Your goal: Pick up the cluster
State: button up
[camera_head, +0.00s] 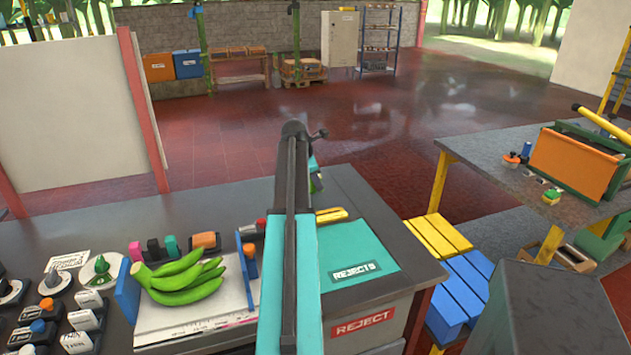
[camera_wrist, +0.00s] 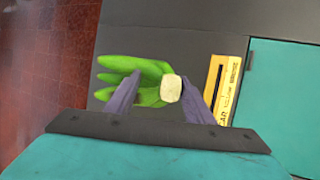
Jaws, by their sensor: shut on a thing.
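My gripper (camera_wrist: 172,84) is shut on a green banana cluster (camera_wrist: 148,94) in the wrist view. The pale cut crown (camera_wrist: 171,89) lies between the two dark fingers, and the green fruit spread to the left. Another green cluster (camera_head: 185,280) lies on a white board (camera_head: 205,318) at the left of the bench, apart from my gripper.
A teal REJECTS mat (camera_head: 360,255) lies on the bench right of my arm, near a yellow tool (camera_head: 331,215). Knobs and label blocks crowd the left end. A blue upright plate (camera_head: 127,291) stands beside the board. A second table (camera_head: 520,190) holds an orange crate (camera_head: 575,162).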

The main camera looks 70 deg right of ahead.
jog(key=shift+r+b, duration=0.55)
jog(key=shift+r, duration=3.6)
jog(key=shift+s, duration=0.1)
